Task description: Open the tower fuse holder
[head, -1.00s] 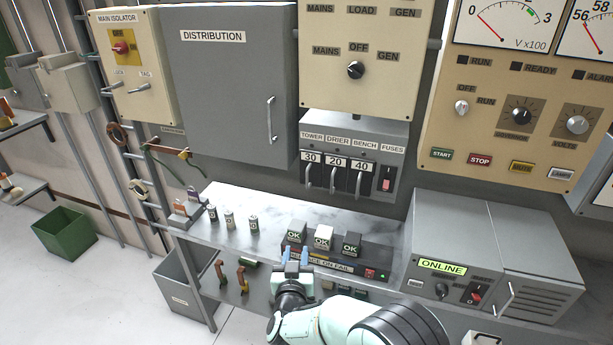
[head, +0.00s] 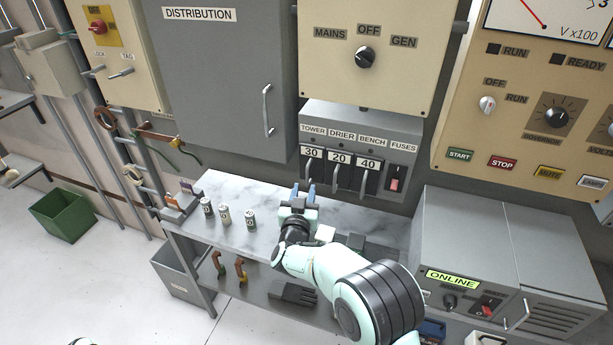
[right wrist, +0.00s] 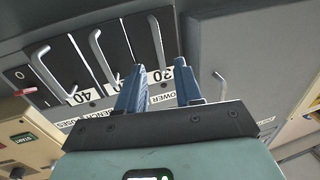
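The tower fuse holder (head: 313,172) is the leftmost of three dark holders in the grey fuse box, under the TOWER label and marked 30. Its pale bar handle stands upright; the holder looks seated like its neighbours. My right gripper (head: 303,190) is just below and in front of it, with blue fingers pointing up. In the right wrist view the right gripper (right wrist: 160,80) is open and empty. The tower handle (right wrist: 157,42) appears beyond the gap between its fingertips; contact is not visible. My left gripper is not in view.
The drier (head: 339,175) and bench (head: 367,178) holders sit right of the tower one, with a red switch (head: 394,185) beyond. The distribution cabinet handle (head: 268,110) is up left. Below is a marble shelf (head: 240,190) with several small cylinders at its left.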

